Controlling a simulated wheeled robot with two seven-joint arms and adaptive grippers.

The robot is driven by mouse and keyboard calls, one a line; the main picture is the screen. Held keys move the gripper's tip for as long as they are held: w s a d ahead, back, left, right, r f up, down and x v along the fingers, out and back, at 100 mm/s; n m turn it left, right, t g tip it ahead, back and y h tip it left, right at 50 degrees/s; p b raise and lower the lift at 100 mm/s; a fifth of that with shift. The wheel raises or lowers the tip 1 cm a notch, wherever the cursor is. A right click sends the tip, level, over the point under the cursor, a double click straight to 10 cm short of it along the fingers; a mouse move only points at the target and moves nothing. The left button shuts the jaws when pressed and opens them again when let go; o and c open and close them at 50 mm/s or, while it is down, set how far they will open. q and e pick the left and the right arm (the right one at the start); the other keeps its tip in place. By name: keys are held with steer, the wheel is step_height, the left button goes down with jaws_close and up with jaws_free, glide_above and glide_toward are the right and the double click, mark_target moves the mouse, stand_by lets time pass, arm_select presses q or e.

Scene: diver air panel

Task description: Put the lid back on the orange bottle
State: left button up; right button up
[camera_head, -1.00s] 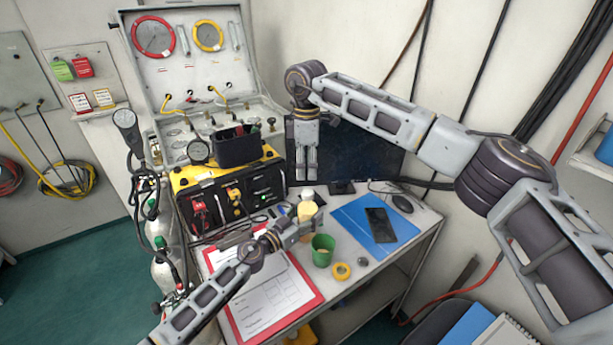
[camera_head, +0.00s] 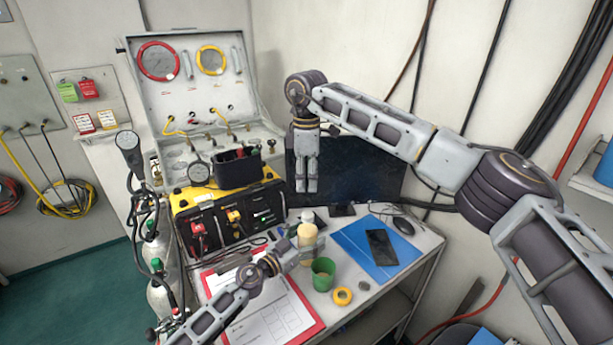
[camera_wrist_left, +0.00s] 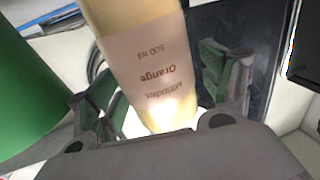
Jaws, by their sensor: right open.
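The orange bottle (camera_head: 307,236), pale yellow with a white label, stands on the table. In the left wrist view the bottle (camera_wrist_left: 145,62) shows its "Orange 500 ml" label upside down. My left gripper (camera_head: 307,254) is at the bottle, with its fingers (camera_wrist_left: 160,95) apart on either side of it; gaps show beside the bottle. A small white piece (camera_head: 307,215) shows at the bottle's top; I cannot tell whether it is the lid or something behind. A small dark round piece (camera_head: 363,285) lies on the table. My right gripper (camera_head: 306,178) hangs empty, pointing down before the monitor.
A yellow ring (camera_head: 342,297), blue folder (camera_head: 362,247) with a phone, red clipboard (camera_head: 310,318) and black-yellow case (camera_head: 232,215) crowd the table.

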arm_select(q)
steer(key=shift+a, duration=0.1)
steer(key=shift+v, duration=5.95)
steer(key=shift+s+a, duration=0.1)
